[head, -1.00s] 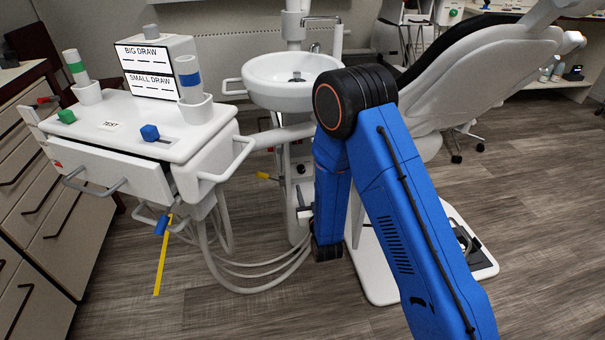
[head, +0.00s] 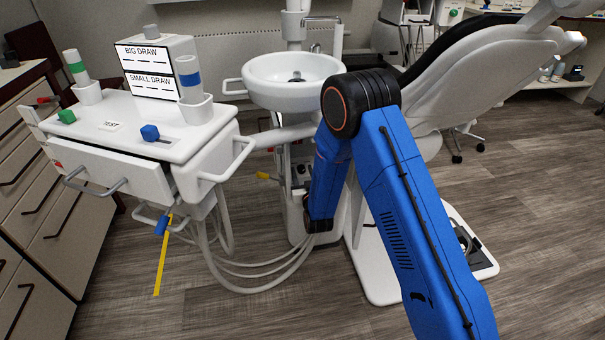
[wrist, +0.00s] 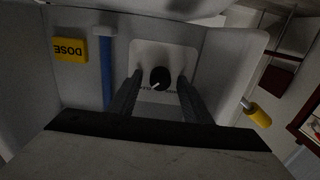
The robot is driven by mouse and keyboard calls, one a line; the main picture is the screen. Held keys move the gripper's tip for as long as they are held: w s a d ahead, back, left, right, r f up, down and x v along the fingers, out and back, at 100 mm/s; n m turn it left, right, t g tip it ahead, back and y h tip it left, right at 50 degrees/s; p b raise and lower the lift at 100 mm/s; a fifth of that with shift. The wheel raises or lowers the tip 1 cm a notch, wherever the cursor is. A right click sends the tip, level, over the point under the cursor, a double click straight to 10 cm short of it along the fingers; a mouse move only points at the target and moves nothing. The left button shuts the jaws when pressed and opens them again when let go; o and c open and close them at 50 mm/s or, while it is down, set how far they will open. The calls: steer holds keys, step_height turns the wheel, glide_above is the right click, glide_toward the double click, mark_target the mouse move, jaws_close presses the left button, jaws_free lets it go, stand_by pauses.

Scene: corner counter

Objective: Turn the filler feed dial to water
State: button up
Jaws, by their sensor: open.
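In the wrist view a round black dial (wrist: 160,75) with a white pointer mark sits on a pale plate (wrist: 145,49). The mark points to the lower left of the picture. Lettering below the dial is partly hidden and too dark to read. My gripper (wrist: 159,76) is open, with one dark finger on each side of the dial. I cannot tell whether the fingers touch it. In the head view the dial (head: 302,169) is small on the white column below the basin, and my gripper is hard to make out behind my arm.
A yellow block marked DOSE (wrist: 70,49) and a blue upright bar (wrist: 106,72) are left of the dial in the wrist view. A yellow-ended lever (wrist: 257,114) is at the right. Hoses (head: 265,280) hang below the instrument cart (head: 150,120). The dental chair (head: 470,75) stands at the right.

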steer(key=shift+c, duration=0.7)
steer(key=c, duration=0.9)
steer(key=shift+c, duration=0.2)
steer(key=shift+n, duration=0.4)
steer(key=n, duration=0.3)
steer(key=shift+n, duration=0.4)
steer(key=n, duration=0.4)
steer(key=shift+a+n, duration=0.1)
steer(key=shift+n, duration=0.2)
steer(key=n, duration=0.4)
steer(key=shift+f, duration=0.1)
steer(key=n, duration=0.4)
steer(key=shift+a+f+n, duration=0.1)
steer(key=shift+n, duration=0.2)
steer(key=shift+s, duration=0.1)
